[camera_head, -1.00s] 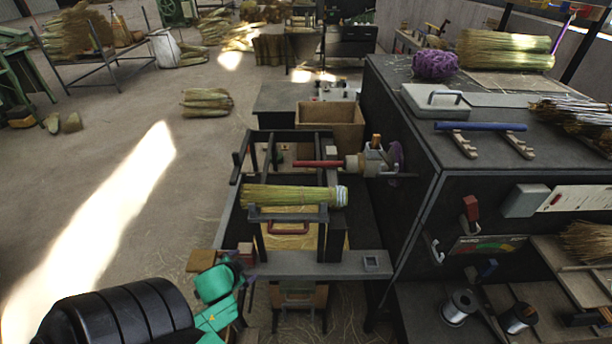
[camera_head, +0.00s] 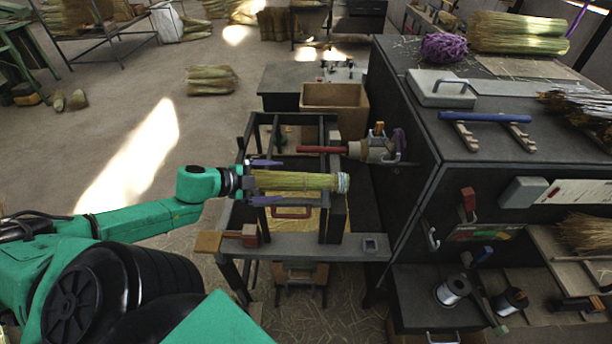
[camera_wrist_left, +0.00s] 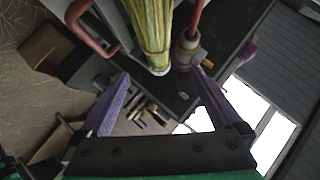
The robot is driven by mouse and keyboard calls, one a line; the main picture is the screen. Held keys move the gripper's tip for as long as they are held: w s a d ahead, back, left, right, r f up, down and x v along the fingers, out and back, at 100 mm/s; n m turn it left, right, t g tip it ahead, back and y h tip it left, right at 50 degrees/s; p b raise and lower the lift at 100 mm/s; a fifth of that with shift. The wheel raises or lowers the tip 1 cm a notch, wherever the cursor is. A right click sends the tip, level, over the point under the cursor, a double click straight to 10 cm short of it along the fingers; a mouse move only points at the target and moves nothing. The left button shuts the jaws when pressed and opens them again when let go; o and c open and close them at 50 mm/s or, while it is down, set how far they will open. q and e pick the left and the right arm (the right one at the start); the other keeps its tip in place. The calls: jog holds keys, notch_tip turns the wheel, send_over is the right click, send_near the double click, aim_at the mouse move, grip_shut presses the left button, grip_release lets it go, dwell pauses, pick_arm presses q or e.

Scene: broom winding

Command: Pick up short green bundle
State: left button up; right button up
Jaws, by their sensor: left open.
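A short green bundle (camera_head: 308,182) of straw lies across the dark rack, with a pale tied band at its right end. My left gripper (camera_head: 272,181) is open, with one purple finger on the far side of the bundle's left end and one on the near side. In the left wrist view, the bundle (camera_wrist_left: 153,28) runs from the top edge down to its pale band, and the two purple fingers of my left gripper (camera_wrist_left: 161,74) are spread apart. Whether a finger touches the straw cannot be told. My right gripper is not in view.
The dark rack's front shelf (camera_head: 300,244) lies below the bundle. A red rod (camera_head: 320,150) and its clamp are just behind. A cardboard box (camera_head: 335,105) stands farther back. The tall dark workbench (camera_head: 425,130) stands at right; open floor lies left.

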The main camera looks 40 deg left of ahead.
aim_at(302, 182)
pick_arm(q)
jog(key=b+x, duration=0.1)
jog(key=x, duration=0.3)
jog(key=b+x, duration=0.2)
jog(key=x, duration=0.2)
jog(key=shift+f, duration=0.55)
jog(key=b+x, duration=0.4)
jog(key=shift+a+f, duration=0.1)
jog(key=shift+f, duration=0.1)
jog(key=shift+w+f+b, duration=0.2)
jog(key=shift+w+b, duration=0.25)
jog(key=shift+b, duration=0.15)
jog(key=shift+r, duration=0.1)
